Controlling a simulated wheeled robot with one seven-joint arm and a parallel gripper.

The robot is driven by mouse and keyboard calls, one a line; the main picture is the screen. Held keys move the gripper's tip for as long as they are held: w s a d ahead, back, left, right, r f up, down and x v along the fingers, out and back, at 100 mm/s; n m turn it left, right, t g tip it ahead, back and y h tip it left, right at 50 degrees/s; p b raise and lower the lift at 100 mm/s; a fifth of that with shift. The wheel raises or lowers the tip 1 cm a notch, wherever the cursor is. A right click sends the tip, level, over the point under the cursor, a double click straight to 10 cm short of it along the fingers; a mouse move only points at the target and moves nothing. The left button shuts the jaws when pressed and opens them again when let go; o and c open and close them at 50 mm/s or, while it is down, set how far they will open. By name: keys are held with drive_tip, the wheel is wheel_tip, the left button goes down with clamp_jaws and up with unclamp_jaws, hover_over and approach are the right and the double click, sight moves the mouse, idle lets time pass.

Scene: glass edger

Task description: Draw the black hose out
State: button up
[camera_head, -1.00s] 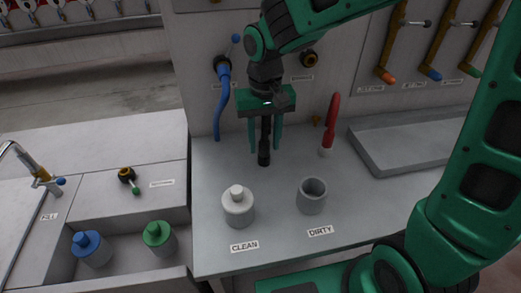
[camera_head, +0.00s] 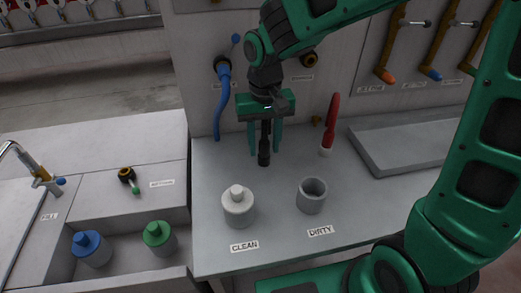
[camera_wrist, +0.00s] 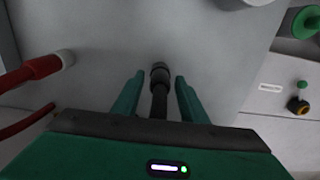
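The black hose (camera_head: 264,148) hangs in front of the wall panel with its thick dark end just above the worktop. Its upper part is hidden behind my gripper (camera_head: 265,152). In the wrist view, the hose (camera_wrist: 160,85) runs between the two green fingers of my gripper (camera_wrist: 160,92), with a visible gap on each side. My gripper is open around the hose, its fingers pointing down.
A white CLEAN bottle (camera_head: 238,207) and a grey DIRTY cup (camera_head: 312,195) stand on the worktop (camera_head: 225,258) in front. A blue hose (camera_head: 221,105) hangs on the left. A raised grey slab (camera_head: 410,145) lies farther right.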

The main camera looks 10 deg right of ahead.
sight(264, 140)
drive_tip(key=c, duration=0.9)
clamp_jaws()
drive_tip(key=shift+r, duration=0.7)
drive_tip(key=shift+r, duration=2.1)
drive_tip(key=shift+r, duration=2.05)
